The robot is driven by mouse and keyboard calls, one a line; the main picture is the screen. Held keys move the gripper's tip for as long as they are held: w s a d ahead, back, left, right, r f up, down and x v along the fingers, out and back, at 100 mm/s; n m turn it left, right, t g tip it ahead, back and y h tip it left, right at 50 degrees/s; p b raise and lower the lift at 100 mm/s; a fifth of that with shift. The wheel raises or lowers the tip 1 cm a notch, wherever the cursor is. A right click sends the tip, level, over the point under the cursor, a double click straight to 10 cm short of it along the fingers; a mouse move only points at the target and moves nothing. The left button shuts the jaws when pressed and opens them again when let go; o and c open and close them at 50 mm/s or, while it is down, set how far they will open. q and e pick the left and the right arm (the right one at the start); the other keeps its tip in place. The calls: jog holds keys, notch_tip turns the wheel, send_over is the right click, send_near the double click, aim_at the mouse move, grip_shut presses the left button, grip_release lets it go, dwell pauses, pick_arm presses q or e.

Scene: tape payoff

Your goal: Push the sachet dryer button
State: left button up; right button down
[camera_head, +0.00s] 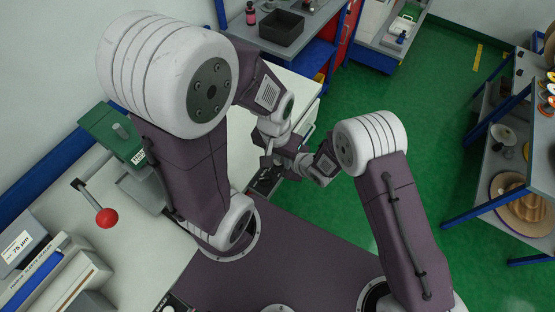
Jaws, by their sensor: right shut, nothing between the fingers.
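I cannot clearly make out the sachet dryer or its button. A small dark device (264,182) sits at the bench edge just below my grippers and is partly hidden by them; I cannot tell what it is. My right gripper (272,161) reaches in from the right, shut and empty, over the bench edge close to this device. My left gripper (275,142) points down from above, right beside the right gripper. The two overlap in the picture, so the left fingers are not clear.
A green press (113,132) with a red-knobbed lever (107,217) stands on the white bench (150,270) at left. A box labelled 75 µm (20,243) is at far left. A black tray (281,28) is on the back bench. Shelves (503,150) stand right; green floor between is clear.

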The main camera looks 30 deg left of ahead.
dwell(0.5)
jog(key=shift+f+b, duration=0.45)
jog(key=shift+b, duration=0.05)
jog(key=shift+f, duration=0.25)
dwell(0.4)
jog(key=shift+r, duration=0.75)
notch_tip(320, 180, up, 6)
jog(key=p, duration=0.4)
jog(key=shift+p, duration=0.4)
